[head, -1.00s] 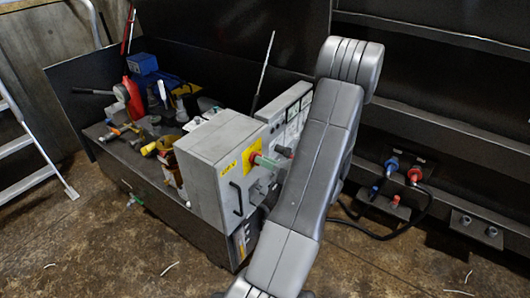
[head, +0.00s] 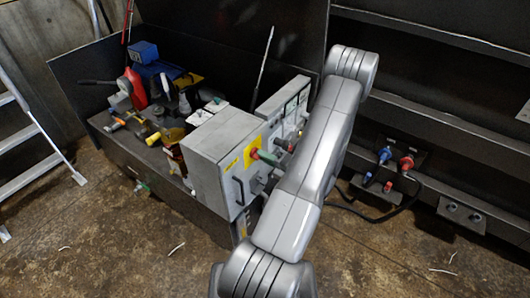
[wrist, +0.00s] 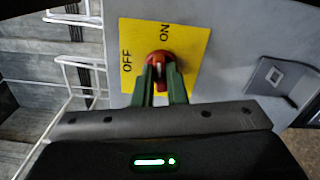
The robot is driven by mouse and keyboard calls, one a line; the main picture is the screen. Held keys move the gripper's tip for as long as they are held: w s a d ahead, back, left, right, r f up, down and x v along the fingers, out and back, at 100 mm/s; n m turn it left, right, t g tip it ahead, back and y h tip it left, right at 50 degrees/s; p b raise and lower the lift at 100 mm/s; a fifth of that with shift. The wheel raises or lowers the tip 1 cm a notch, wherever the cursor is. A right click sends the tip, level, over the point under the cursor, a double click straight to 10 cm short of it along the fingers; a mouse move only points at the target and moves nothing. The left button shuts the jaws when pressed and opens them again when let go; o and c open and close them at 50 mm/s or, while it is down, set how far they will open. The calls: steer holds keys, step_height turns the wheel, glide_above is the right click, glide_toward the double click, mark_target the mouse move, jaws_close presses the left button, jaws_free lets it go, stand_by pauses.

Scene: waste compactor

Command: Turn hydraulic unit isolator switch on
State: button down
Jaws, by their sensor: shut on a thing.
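The isolator switch is a red rotary knob (wrist: 160,60) on a yellow plate (wrist: 190,66) marked OFF and ON. In the wrist view OFF is left of the knob and ON is above it. My gripper (wrist: 161,74) has its green fingers shut on the red knob, one on each side. The fingers hide part of it, so I cannot tell exactly which mark it points to. In the head view the yellow plate (head: 252,150) is on the front of a grey cabinet (head: 214,146), with my gripper (head: 262,156) at it.
A grey latch (wrist: 270,75) is right of the plate in the wrist view. A black handle (head: 238,191) is on the cabinet. Tools and a red jack (head: 134,88) crowd the bench to the left. Blue and red connectors (head: 385,155) are at right. A ladder (head: 15,140) stands far left.

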steer(key=shift+m+p, duration=0.55)
steer(key=shift+m, duration=0.55)
steer(key=shift+f, duration=0.1)
steer(key=c, duration=1.5)
jaws_free()
steer(key=shift+o, duration=0.2)
steer(key=shift+d, duration=0.1)
steer(key=b+v, duration=0.1)
steer(key=v, duration=1.2)
steer(key=shift+s+d, duration=0.3)
steer(key=shift+a, duration=0.1)
